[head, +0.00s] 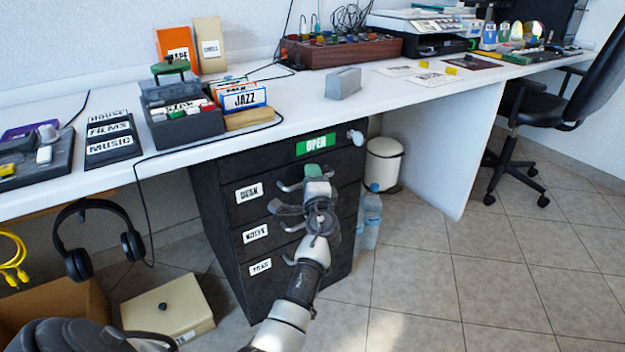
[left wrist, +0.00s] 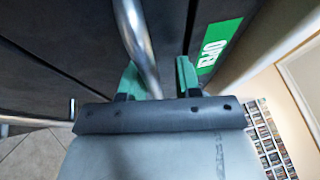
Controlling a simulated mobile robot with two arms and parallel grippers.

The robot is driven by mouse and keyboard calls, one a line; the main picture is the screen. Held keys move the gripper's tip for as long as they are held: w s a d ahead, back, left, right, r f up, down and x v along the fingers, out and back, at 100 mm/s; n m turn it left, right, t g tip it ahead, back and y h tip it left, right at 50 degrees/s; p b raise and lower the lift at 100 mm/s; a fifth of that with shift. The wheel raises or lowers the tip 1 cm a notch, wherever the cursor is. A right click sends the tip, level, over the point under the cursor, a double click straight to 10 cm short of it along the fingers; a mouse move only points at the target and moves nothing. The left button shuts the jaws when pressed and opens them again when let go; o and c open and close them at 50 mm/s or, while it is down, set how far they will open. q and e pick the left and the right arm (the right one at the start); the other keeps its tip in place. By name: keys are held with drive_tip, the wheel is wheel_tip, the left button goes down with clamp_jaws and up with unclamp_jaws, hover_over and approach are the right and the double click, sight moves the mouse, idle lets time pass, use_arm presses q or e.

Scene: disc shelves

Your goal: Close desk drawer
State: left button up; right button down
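The desk drawer unit (head: 225,218) is a black cabinet under the white desk, with a stack of labelled drawers and curved metal handles. The drawer labelled DESK (head: 249,193) is in its upper part; I cannot tell how far it stands out. A green OPEN label (head: 316,144) is above it. My left gripper (head: 317,171) is in front of the upper drawers and hides part of their fronts. In the left wrist view its green fingertips (left wrist: 160,78) are apart, with a metal handle (left wrist: 136,40) passing between them, nearer the left finger. Contact is unclear. My right gripper is not in view.
A white bin (head: 383,163) and water bottles (head: 369,218) stand right of the cabinet. Headphones (head: 80,262) hang at left, above a cardboard box. A beige box (head: 168,308) lies on the floor. The tiled floor at right is clear up to the office chair (head: 540,112).

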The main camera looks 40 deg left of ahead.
use_arm(q)
drive_tip(key=shift+f, duration=0.4)
drive_tip(key=shift+s+d, duration=0.1)
drive_tip(key=shift+d, duration=0.05)
drive_tip(key=p+v, duration=0.2)
drive_tip(key=v, duration=0.8)
drive_tip(key=shift+s+d, duration=0.15)
drive_tip(key=shift+r, duration=0.1)
